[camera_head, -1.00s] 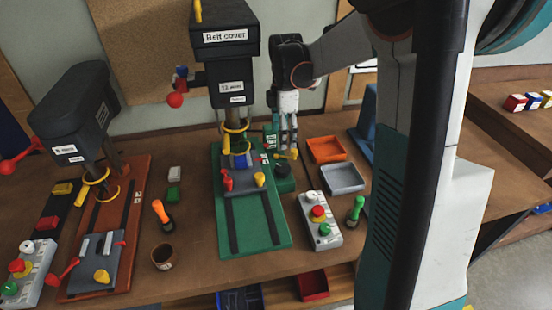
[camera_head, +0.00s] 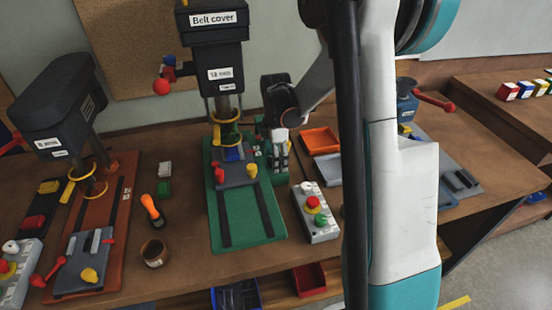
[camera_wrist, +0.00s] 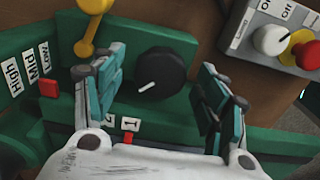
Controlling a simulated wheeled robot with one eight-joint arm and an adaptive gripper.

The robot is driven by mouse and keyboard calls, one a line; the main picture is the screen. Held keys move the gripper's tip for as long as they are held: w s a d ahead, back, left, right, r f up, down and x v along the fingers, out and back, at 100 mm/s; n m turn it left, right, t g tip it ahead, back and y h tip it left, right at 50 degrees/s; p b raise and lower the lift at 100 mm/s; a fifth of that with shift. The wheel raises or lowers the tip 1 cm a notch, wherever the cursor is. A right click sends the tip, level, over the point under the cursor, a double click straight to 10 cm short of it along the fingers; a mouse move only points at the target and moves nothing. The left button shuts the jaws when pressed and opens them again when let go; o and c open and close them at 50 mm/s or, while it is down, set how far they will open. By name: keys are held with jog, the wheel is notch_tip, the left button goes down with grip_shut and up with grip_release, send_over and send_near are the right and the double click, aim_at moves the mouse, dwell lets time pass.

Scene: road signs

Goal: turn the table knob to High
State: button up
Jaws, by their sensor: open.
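My gripper (camera_wrist: 163,80) is open, one finger on each side of the knob, with gaps visible; contact cannot be told. To the left are white labels High (camera_wrist: 10,76), Mid (camera_wrist: 30,64) and Low (camera_wrist: 44,53), with a red block (camera_wrist: 48,84) by the Low label. In the head view my gripper (camera_head: 279,166) is beside the green drill press (camera_head: 240,212) and the knob is hidden.
A yellow-balled lever (camera_wrist: 85,47) stands close to my left finger. A grey control box (camera_wrist: 268,35) with white, yellow and red controls is at upper right; it also shows in the head view (camera_head: 312,226). An orange tray (camera_head: 320,139) lies right of my gripper.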

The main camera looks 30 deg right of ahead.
jog(key=c, duration=1)
jog(key=shift+c, duration=0.2)
jog(key=shift+f, duration=0.1)
jog(key=shift+m+b, duration=0.4)
jog(key=shift+m, duration=2.4)
jog(key=o, duration=1)
jog(key=shift+o, duration=0.2)
